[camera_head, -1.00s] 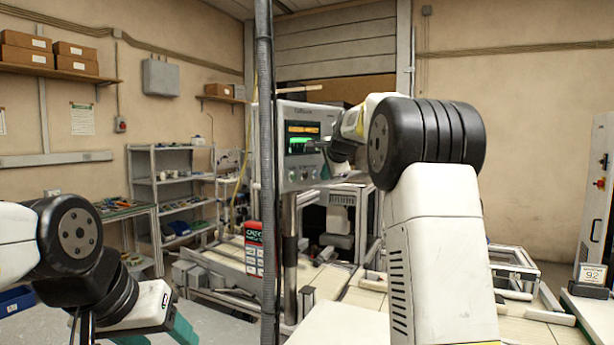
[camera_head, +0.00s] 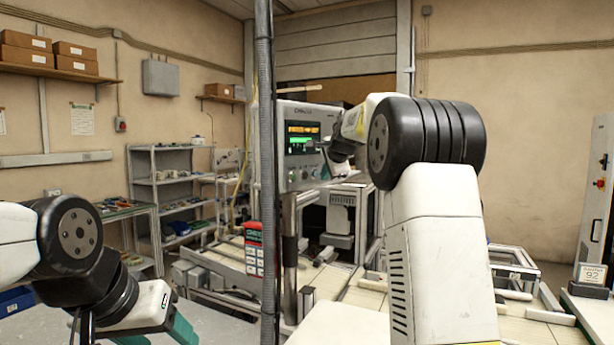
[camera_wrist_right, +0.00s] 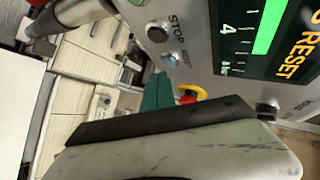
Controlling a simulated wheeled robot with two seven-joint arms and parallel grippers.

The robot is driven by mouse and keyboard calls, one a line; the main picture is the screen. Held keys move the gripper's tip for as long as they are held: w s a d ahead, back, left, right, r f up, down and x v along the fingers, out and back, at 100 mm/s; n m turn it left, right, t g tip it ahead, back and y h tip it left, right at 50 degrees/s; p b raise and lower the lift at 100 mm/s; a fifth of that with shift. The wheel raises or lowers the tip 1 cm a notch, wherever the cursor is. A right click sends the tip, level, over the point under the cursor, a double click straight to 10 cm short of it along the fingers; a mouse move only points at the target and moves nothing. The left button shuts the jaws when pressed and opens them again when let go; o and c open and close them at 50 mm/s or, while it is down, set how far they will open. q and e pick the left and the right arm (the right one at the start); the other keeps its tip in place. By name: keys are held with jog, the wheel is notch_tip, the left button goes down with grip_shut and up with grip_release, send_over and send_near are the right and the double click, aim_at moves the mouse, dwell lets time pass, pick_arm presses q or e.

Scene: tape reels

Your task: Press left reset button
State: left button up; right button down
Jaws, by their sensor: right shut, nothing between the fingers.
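A grey control box (camera_head: 284,160) with a lit display stands on a post in the middle of the head view, with a row of small buttons along its lower front. In the right wrist view, the blue-grey reset button (camera_wrist_right: 168,59) sits beside its RESET label, next to a dark STOP button (camera_wrist_right: 157,32). My right gripper (camera_wrist_right: 158,92) is shut and empty. Its teal fingertips are close to the reset button with a small gap visible in the picture; contact is unclear. My left gripper (camera_head: 180,332) is cut off low at left.
A red and yellow emergency stop (camera_wrist_right: 193,93) shows beyond my right fingers. A dark vertical pole (camera_head: 265,200) stands in front of the control box's left side. Metal shelves (camera_head: 170,180) stand behind at left.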

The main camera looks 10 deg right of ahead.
jog(key=shift+w+a, duration=0.1)
jog(key=shift+w+a, duration=0.2)
jog(key=shift+w+a, duration=0.25)
jog(key=shift+w, duration=0.05)
dwell(1.0)
dwell(0.3)
jog(key=shift+s+d, duration=0.5)
jog(key=shift+s, duration=0.1)
jog(key=shift+s+d, duration=0.1)
jog(key=shift+s+d, duration=0.75)
jog(key=shift+s, duration=0.2)
jog(key=shift+s+d, duration=0.75)
jog(key=shift+s, duration=0.15)
